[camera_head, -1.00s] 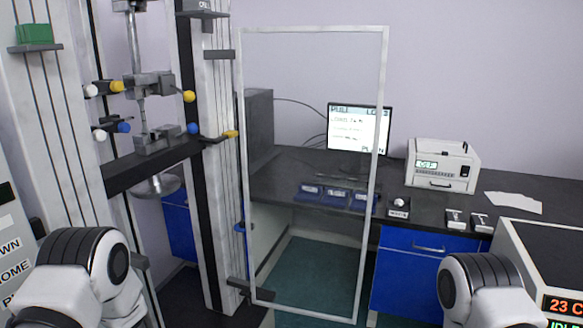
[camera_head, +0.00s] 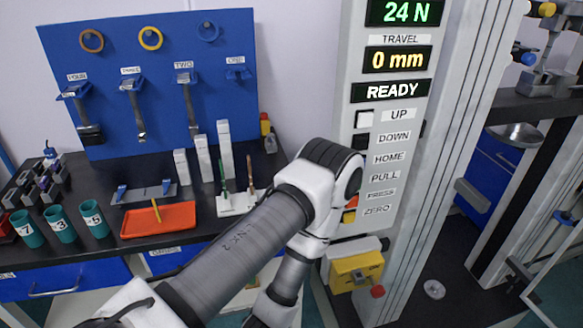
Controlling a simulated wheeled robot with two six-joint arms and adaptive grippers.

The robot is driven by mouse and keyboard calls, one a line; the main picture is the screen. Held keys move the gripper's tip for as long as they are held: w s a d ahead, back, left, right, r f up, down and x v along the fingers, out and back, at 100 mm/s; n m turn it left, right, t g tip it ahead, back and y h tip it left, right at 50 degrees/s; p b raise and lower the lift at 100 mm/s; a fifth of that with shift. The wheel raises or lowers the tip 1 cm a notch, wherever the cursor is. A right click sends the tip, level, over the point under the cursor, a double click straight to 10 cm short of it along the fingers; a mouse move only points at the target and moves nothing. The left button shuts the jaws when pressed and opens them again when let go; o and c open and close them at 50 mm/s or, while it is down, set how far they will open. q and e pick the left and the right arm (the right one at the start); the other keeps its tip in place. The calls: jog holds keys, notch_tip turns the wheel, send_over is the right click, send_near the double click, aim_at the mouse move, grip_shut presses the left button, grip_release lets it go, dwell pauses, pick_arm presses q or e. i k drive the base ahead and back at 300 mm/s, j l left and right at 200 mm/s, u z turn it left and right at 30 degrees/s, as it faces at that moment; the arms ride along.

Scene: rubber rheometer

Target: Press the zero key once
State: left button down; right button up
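The white tester column carries a key panel. The label ZERO (camera_head: 378,210) is lowest, under UP, DOWN, HOME, PULL and PRESS. My arm link hides the keys beside HOME and PULL. The displays read 24 N (camera_head: 406,12), 0 mm (camera_head: 397,58) and READY (camera_head: 391,90). My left arm reaches up from the bottom left and bends down in front of the column. Its gripper is out of frame, and no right gripper shows.
A yellow box (camera_head: 357,270) with a red button (camera_head: 377,291) juts out below the panel. At left, a dark bench (camera_head: 150,220) holds an orange tray (camera_head: 158,219), teal cups and a blue tool board (camera_head: 150,85). The loading frame stands at right.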

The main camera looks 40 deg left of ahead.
aim_at(349, 217)
jog(key=i+j+u, duration=0.2)
jog(key=j, duration=0.25)
jog(key=i+j+u, duration=0.15)
jog(key=i+j, duration=0.25)
